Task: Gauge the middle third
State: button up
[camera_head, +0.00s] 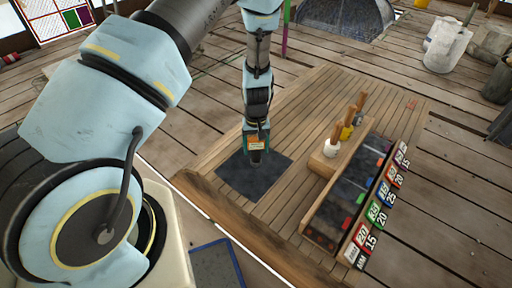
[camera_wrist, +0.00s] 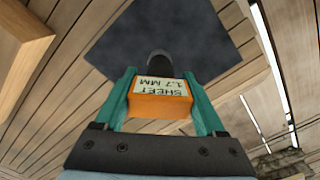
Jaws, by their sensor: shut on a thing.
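My gripper (camera_head: 256,155) points down over the dark square sheet (camera_head: 258,184) on the wooden bench top. It is shut on an orange gauge block (camera_wrist: 160,104), with a green finger on each side. The gauge has a pale label reading "SHEET 1.7 MM" and a dark round end beyond it. In the wrist view, this end overlaps the lower part of the sheet (camera_wrist: 205,40). I cannot tell whether it touches the sheet. The sheet lies flat, and no thirds are marked on it that I can see.
Right of the sheet, a wooden block (camera_head: 321,164) holds several handled tools. Beside it is a long dark compartmented tray (camera_head: 322,236) with coloured number tags (camera_head: 377,213) along its right edge. Bare planks separate sheet and tray. A white bucket (camera_head: 446,46) stands farther back.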

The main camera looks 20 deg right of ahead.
aim_at(256, 154)
jog(key=shift+f, duration=0.3)
jog(key=shift+f+b, duration=0.95)
jog(key=shift+f, duration=0.25)
jog(key=shift+f, duration=0.1)
dwell(0.7)
jog(key=shift+r+p, duration=2.05)
jog(key=shift+r, duration=0.55)
jog(key=shift+d, duration=0.1)
